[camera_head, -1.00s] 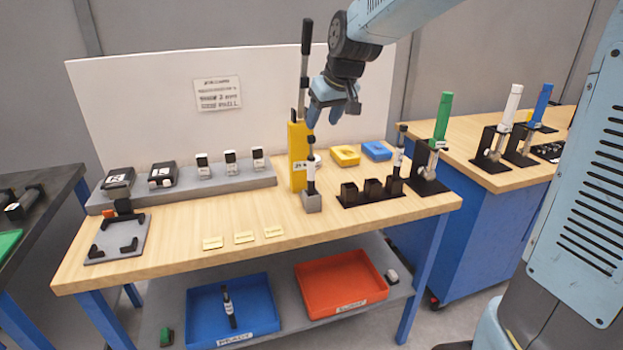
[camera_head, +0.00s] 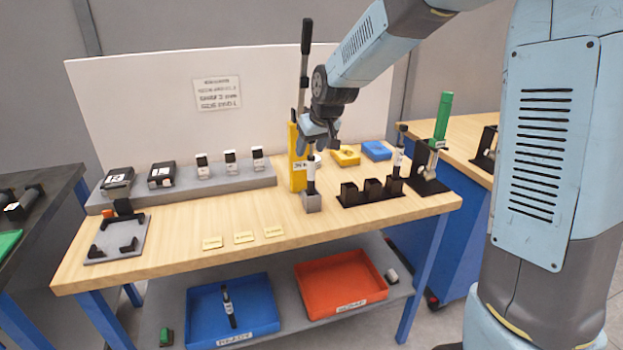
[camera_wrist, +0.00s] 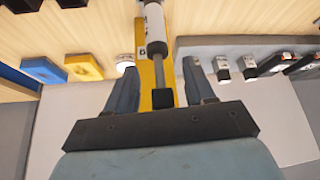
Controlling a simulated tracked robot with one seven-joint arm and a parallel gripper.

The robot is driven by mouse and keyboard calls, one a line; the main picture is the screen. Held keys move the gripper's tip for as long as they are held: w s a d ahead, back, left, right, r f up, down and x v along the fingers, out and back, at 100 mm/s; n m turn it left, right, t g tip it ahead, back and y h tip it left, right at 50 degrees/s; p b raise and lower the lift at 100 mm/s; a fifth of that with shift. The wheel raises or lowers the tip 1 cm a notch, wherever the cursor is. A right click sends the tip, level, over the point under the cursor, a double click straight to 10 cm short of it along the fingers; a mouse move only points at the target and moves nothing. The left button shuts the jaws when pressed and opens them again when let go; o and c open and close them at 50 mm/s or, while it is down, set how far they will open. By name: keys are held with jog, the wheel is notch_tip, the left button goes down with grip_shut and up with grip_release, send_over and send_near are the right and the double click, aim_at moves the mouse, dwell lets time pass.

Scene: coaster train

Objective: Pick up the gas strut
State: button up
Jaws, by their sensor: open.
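The gas strut (camera_head: 310,172) stands upright in a small grey block (camera_head: 312,202) on the wooden bench. It has a black and white body, a thin grey rod and a black end. In the wrist view the strut (camera_wrist: 155,28) runs down between the two fingers, its black end close to the palm. My gripper (camera_head: 318,146) is open at the strut's top, one finger on each side. In the wrist view a gap shows between the gripper (camera_wrist: 162,78) fingers and the rod. The strut's top is partly hidden in the head view.
A yellow stand (camera_head: 295,165) with a tall black-handled lever rises just behind the strut. A black rack (camera_head: 372,193) holding another strut (camera_head: 398,158) stands to the right. A blue tray (camera_head: 262,318) with a strut and a red tray (camera_head: 340,283) sit below. The bench's front middle is mostly clear.

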jog(key=shift+x, duration=0.9)
jog(key=shift+c, duration=0.5)
grip_shut()
